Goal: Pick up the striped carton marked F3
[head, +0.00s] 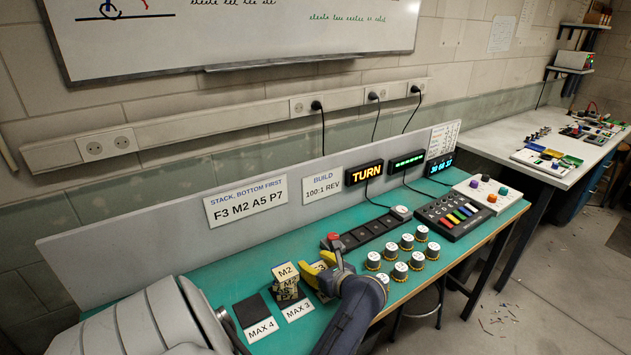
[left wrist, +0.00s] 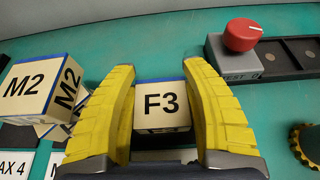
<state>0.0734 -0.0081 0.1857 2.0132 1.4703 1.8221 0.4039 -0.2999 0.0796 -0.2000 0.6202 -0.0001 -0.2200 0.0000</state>
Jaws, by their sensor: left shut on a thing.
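The carton marked F3 (left wrist: 161,105) is between the yellow fingers of my left gripper (left wrist: 162,90) in the left wrist view. It has a cream face with black lettering and a dark lower part; its stripes are not clear. The gripper is shut on it, one finger at each side. In the head view, my left gripper (head: 318,274) is at the bench's front part, with the F3 carton (head: 321,265) partly hidden by it. Whether the carton touches the bench I cannot tell. No right gripper shows in either view.
A carton marked M2 (head: 285,271) sits on other cartons just left of the gripper, behind the MAX 3 label (head: 298,311). A bare dark pad (head: 252,309) lies by the MAX 4 label (head: 261,330). A red-knobbed strip (head: 365,235) and several round knobs (head: 400,271) stand to the right.

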